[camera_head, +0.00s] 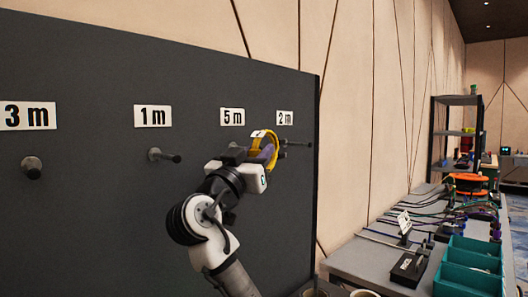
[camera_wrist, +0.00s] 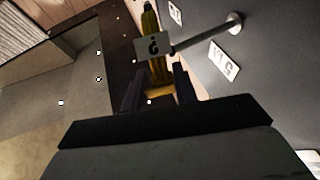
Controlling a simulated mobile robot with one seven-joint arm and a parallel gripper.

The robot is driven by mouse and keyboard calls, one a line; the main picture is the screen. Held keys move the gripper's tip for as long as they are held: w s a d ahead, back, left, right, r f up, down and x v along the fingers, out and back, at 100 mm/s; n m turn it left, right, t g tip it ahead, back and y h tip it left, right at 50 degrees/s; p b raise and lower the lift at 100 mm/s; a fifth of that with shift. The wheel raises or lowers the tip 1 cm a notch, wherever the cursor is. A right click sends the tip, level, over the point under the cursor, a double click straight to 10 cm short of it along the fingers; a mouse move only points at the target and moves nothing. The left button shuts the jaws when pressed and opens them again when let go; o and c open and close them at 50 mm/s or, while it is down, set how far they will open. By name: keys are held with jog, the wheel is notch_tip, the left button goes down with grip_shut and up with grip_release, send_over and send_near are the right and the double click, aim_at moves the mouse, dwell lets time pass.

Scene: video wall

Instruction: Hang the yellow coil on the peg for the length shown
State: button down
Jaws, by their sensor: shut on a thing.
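My gripper (camera_head: 256,160) is shut on the yellow coil (camera_head: 272,140) and holds it in front of the dark board, just left of the peg (camera_head: 297,143) under the "2 m" sign (camera_head: 284,117). In the wrist view the coil (camera_wrist: 150,22) stands between my two fingers (camera_wrist: 157,88). A white tag (camera_wrist: 153,46) on it carries a dark mark that I cannot read surely. A peg (camera_wrist: 205,35) reaches from the board toward the tag; I cannot tell whether it passes through the coil.
The board (camera_head: 100,220) also bears signs "3 m" (camera_head: 27,115), "1 m" (camera_head: 153,116) and "5 m" (camera_head: 232,117). Bare pegs show under 3 m (camera_head: 32,167) and 1 m (camera_head: 165,156). A grey bench (camera_head: 352,262) with cables and teal bins (camera_head: 470,268) stands at right.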

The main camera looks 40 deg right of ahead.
jog(key=shift+w+a+f, duration=0.1)
jog(key=shift+w+f, duration=0.25)
jog(key=shift+w, duration=0.5)
jog(key=shift+w+a+f, duration=0.1)
jog(key=shift+w+f, duration=0.2)
jog(key=shift+w, duration=0.55)
jog(key=shift+w+a+f, duration=0.1)
jog(key=shift+w+f, duration=0.25)
jog(key=shift+w, duration=0.5)
jog(key=c, duration=1.5)
grip_release()
jog(key=shift+c, duration=0.2)
jog(key=o, duration=0.5)
jog(key=shift+w+f, duration=0.4)
jog(key=shift+w, duration=0.2)
jog(key=shift+c, duration=0.2)
jog(key=shift+o, duration=0.3)
jog(key=shift+s+r, duration=0.35)
jog(key=shift+s, duration=0.15)
jog(key=shift+f, duration=0.1)
